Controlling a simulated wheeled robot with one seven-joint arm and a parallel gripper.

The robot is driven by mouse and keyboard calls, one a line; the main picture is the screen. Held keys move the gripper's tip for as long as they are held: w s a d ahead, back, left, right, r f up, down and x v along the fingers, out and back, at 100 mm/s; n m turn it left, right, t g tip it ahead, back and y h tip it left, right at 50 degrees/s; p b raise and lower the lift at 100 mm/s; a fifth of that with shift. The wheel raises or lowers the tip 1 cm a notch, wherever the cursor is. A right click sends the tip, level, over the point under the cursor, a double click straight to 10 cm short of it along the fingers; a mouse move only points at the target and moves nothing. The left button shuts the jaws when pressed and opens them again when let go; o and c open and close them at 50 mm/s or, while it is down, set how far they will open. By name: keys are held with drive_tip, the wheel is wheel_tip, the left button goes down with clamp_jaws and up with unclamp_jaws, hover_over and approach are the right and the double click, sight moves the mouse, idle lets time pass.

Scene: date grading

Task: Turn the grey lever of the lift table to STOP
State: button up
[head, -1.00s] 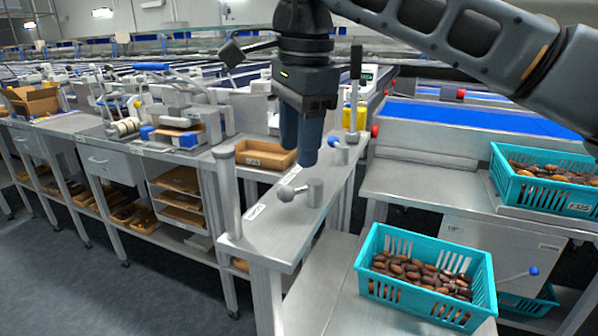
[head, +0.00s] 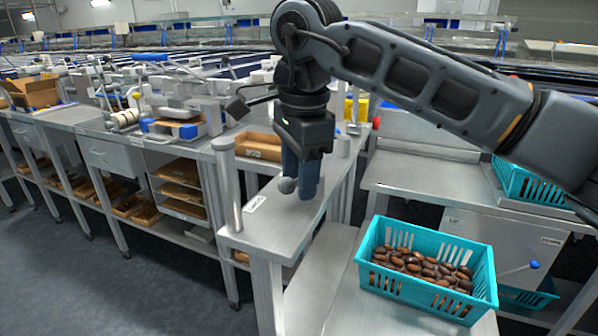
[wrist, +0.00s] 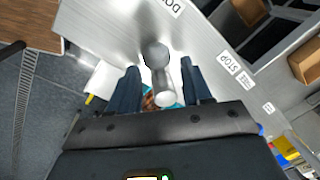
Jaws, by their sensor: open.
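The grey lever of the lift table, with a round grey knob (head: 287,185), stands on the narrow metal top (head: 262,228). In the wrist view the knob and arm of the lever (wrist: 156,56) lie between my two spread fingers, pointing toward a label (wrist: 172,6) that reads "DO" before the frame cuts it off. The STOP label (wrist: 231,63) is off to the right of the lever. My gripper (head: 299,188) is open, pointing down, with its fingers around the lever. In the head view the fingers hide the lever's hub. I cannot tell whether a finger touches it.
An upright metal post (head: 227,185) stands at the top's left corner. A teal crate of dates (head: 428,270) is at the lower right, and a cardboard tray (head: 258,147) lies behind.

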clamp_jaws()
